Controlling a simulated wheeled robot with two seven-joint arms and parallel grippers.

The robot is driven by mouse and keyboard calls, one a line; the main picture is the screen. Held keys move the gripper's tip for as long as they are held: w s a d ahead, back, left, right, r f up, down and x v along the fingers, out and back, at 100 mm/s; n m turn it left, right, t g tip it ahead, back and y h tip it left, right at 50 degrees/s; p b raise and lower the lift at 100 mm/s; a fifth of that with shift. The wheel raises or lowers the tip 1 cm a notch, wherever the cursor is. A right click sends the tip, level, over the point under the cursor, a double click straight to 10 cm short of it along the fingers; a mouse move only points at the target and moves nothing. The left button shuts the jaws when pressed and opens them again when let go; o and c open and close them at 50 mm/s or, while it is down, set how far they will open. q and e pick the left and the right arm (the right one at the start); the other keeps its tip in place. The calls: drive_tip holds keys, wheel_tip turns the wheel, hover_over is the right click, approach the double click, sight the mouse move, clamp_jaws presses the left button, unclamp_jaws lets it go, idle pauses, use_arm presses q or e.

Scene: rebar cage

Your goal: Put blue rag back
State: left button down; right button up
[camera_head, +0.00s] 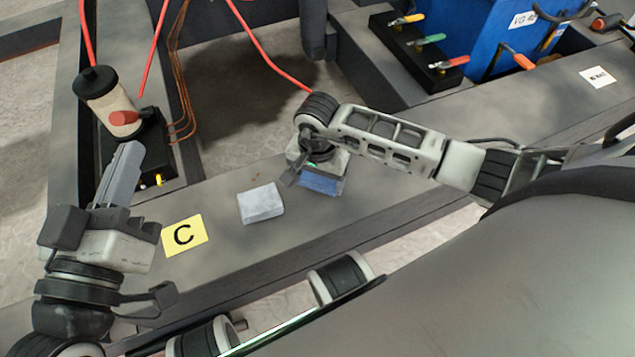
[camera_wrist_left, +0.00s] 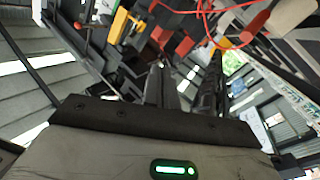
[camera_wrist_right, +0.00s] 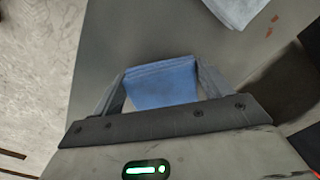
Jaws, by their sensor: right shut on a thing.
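The blue rag (camera_wrist_right: 160,85) is a folded blue cloth between the two fingers of my right gripper (camera_wrist_right: 162,88), which is shut on it. In the head view the rag (camera_head: 321,183) shows just below my right gripper (camera_head: 300,172), at the grey beam; I cannot tell whether it touches the surface. A folded white rag (camera_head: 261,203) lies on the beam to its left. My left gripper (camera_head: 122,172) is raised at the left, away from the rags; its fingers are seen edge-on and their opening is unclear.
A yellow card marked C (camera_head: 184,236) lies left of the white rag. A capped container (camera_head: 108,102) and dark box (camera_head: 150,150) stand at the left. A blue box (camera_head: 480,30) and a rack of coloured-handled tools (camera_head: 420,50) stand at the back right.

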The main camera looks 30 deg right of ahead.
drive_tip(key=shift+f, duration=0.4)
drive_tip(key=shift+r, duration=0.1)
use_arm(q)
drive_tip(key=shift+w+r+m, duration=0.15)
drive_tip(key=shift+r+m, duration=0.15)
drive_tip(key=shift+r, duration=0.15)
drive_tip(key=shift+t, duration=0.3)
use_arm(e)
drive_tip(key=shift+f, duration=0.2)
use_arm(q)
drive_tip(key=shift+w+a+r, duration=0.1)
drive_tip(key=shift+r, duration=0.1)
use_arm(e)
drive_tip(key=o, duration=0.9)
drive_tip(key=shift+r, duration=0.1)
